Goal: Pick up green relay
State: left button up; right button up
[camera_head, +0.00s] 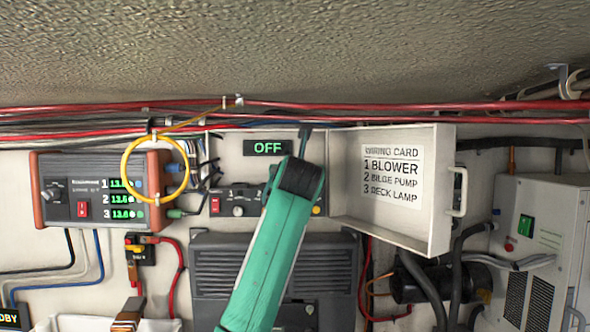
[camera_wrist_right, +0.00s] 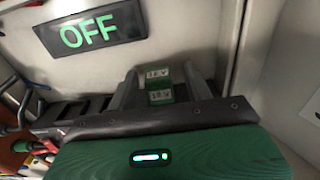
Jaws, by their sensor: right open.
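In the right wrist view, a small green relay (camera_wrist_right: 160,87) with white labels sits in the panel below the OFF display (camera_wrist_right: 104,29). Its upper label looks like 12 V; I cannot tell whether the two labels belong to one block or two. My right gripper (camera_wrist_right: 162,84) is open, with one finger on each side of the relay. Whether the fingers touch it is unclear. In the head view my right gripper (camera_head: 304,142) reaches up into the open panel box, and my green arm hides the relay there.
The box's open door with a wiring card (camera_head: 392,172) stands just right of my gripper. Left are a yellow cable loop (camera_head: 124,172) and a meter unit (camera_head: 84,190). Red cables (camera_head: 400,107) run above. A dark ribbed unit (camera_head: 225,265) is below.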

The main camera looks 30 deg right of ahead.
jog(key=shift+w+d, duration=0.15)
jog(key=shift+w, duration=0.1)
jog(key=c, duration=1.1)
jog(key=shift+o, duration=0.2)
